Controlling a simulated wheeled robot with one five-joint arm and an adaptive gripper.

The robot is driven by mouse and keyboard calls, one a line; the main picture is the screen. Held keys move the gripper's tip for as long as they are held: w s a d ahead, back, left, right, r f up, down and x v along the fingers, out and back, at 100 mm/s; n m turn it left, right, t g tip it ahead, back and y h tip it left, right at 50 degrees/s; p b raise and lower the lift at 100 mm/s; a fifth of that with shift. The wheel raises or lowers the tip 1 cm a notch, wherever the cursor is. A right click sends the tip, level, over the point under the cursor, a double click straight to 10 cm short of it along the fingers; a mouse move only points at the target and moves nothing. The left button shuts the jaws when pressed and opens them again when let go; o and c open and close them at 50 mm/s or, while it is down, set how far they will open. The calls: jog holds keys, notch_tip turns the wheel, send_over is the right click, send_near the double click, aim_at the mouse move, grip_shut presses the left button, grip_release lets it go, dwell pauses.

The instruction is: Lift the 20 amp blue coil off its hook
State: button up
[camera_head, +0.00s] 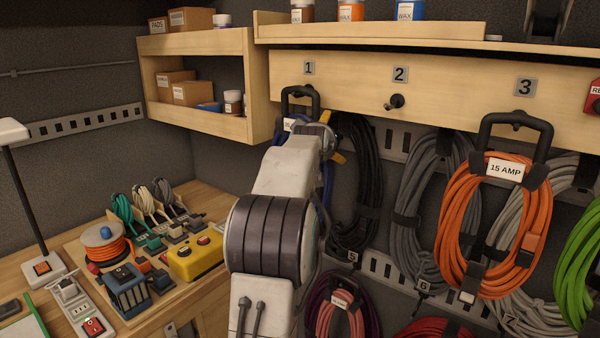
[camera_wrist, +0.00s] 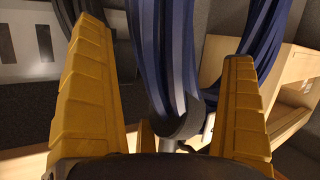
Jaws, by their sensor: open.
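The blue coil (camera_head: 327,182) hangs by a black carrying handle (camera_head: 300,92) at position 1 on the wooden rail. My arm hides most of it and its hook in the head view. A white tag shows at the handle, too small to read. My gripper (camera_head: 334,143) is up at the coil, with yellow fingertips partly seen. In the wrist view my gripper (camera_wrist: 163,45) is open, one yellow finger on each side. Dark blue strands (camera_wrist: 178,60) and a black strap (camera_wrist: 182,122) show between the fingers; I see no contact. How deep the strands sit is unclear.
A black coil (camera_head: 358,190) hangs just right of my gripper. A bare hook (camera_head: 397,101) is at position 2. An orange 15 amp coil (camera_head: 452,220) hangs at 3. A shelf (camera_head: 250,85) is close on the left, and a cluttered bench (camera_head: 200,290) is below.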

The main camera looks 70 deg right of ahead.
jog(key=shift+d, duration=0.15)
jog(key=c, duration=1.2)
jog(key=shift+r, duration=0.15)
jog(key=shift+c, duration=0.5)
jog(key=shift+r, duration=0.15)
